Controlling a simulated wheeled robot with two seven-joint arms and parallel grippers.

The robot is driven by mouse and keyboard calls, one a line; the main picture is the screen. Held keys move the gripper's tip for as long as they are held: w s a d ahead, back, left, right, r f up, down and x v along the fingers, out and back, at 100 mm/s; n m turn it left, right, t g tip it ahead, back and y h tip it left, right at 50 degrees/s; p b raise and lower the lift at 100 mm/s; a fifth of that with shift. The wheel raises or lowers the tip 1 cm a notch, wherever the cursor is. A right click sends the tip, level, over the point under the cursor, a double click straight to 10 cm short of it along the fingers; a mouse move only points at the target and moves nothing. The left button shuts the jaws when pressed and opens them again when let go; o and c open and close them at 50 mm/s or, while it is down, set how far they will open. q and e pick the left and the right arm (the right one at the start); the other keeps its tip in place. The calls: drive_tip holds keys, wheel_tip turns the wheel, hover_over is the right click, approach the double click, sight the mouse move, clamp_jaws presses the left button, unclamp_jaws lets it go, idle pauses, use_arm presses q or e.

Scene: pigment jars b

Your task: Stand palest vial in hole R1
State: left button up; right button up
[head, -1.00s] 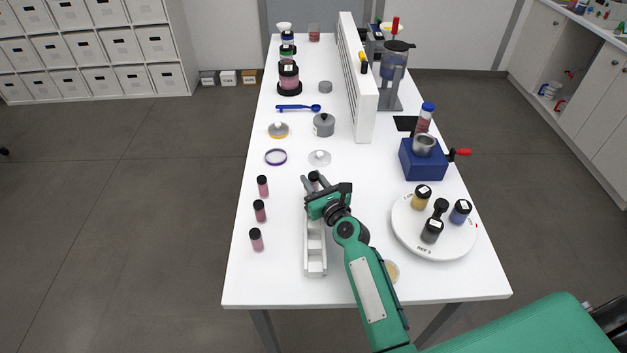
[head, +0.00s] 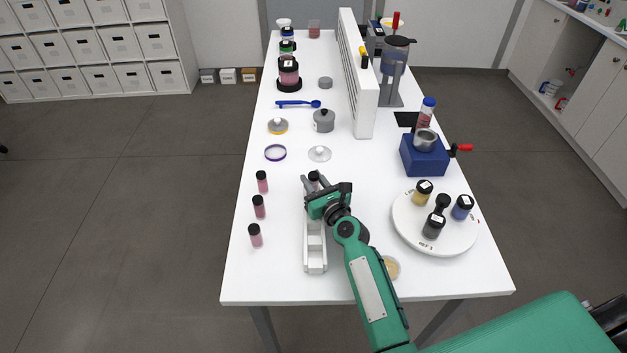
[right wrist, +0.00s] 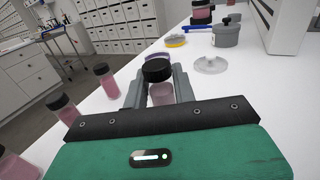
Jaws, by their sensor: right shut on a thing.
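My right gripper (head: 312,183) is shut on a small vial with a black cap and pale pink contents (right wrist: 160,92), at the far end of the white rack (head: 315,255). The vial is upright in the right wrist view; its lower end is hidden by the gripper, so I cannot tell whether it sits in a hole. Three other pink vials stand in a column left of the rack: a far one (head: 262,182), a middle one (head: 259,207) and a near one (head: 255,236). Hole labels are not readable. My left gripper is not in view.
A round white turntable (head: 410,236) with several dark-capped jars stands right of my arm. Beyond the gripper lie a clear lid (head: 319,153), a purple ring (head: 275,153) and a grey pot (head: 324,122). A blue device (head: 422,158) stands at the right. The table's front left is clear.

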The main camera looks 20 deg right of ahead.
drive_tip(key=o, duration=1)
drive_tip(key=shift+f, duration=0.1)
drive_tip(key=shift+s+f, duration=0.15)
drive_tip(key=shift+s, duration=0.35)
drive_tip(key=s, duration=0.3)
drive_tip(key=s+d+b, duration=0.1)
drive_tip(key=s, duration=0.3)
drive_tip(key=s+d+b, duration=0.1)
drive_tip(key=s, duration=0.3)
drive_tip(key=shift+s, duration=0.2)
drive_tip(key=shift+s+d+r, duration=0.2)
drive_tip(key=shift+s, duration=0.45)
